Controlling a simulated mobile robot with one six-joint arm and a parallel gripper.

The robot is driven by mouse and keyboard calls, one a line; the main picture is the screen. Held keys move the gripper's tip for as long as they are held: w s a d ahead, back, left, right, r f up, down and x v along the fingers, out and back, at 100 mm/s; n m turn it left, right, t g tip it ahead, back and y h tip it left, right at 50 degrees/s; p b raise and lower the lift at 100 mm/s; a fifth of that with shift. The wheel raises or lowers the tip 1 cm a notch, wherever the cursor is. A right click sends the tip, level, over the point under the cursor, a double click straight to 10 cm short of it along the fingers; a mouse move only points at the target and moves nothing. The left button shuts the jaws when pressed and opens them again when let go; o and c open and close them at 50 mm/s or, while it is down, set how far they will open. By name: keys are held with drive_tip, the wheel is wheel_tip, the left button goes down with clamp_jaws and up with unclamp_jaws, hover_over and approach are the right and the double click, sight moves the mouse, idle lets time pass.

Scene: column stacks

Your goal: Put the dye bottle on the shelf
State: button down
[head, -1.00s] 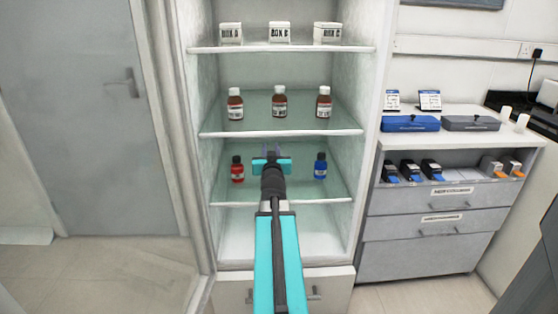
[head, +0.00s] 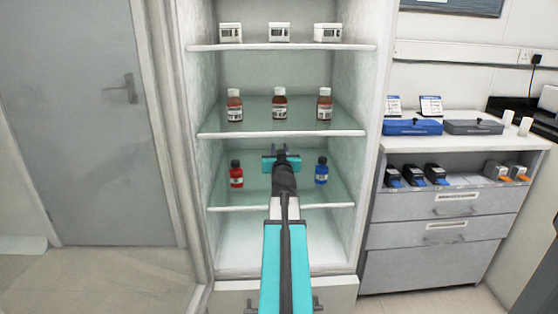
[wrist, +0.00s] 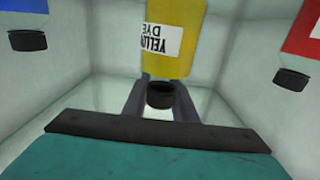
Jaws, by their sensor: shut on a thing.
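The yellow dye bottle (wrist: 188,55) shows upside down in the wrist view, its white label readable. My gripper (wrist: 161,98) is shut on it near its black cap. In the head view my gripper (head: 280,158) is in the cabinet, above the lower glass shelf (head: 300,206) and between the other bottles. The yellow bottle is hidden there behind my gripper and arm. I cannot tell whether it touches the shelf. A red bottle (head: 236,175) stands left on that shelf and a blue bottle (head: 321,172) right.
Several brown bottles, including the middle one (head: 279,106), stand on the shelf above (head: 300,133). White boxes (head: 278,32) stand on the top shelf. Cabinet walls close in both sides. A drawer unit (head: 425,235) stands at the right.

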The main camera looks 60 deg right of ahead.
drive_tip(key=shift+f+b, duration=1.2)
drive_tip(key=shift+f, duration=0.55)
drive_tip(key=shift+f, duration=0.15)
drive_tip(key=c, duration=1.4)
unclamp_jaws()
drive_tip(key=shift+c, duration=0.2)
drive_tip(key=shift+v, duration=2.95)
drive_tip(key=shift+a+b, duration=0.2)
drive_tip(key=shift+b, duration=0.85)
drive_tip(key=b, duration=0.2)
drive_tip(key=a+b, duration=0.1)
drive_tip(key=b, duration=0.1)
drive_tip(key=shift+s, duration=0.25)
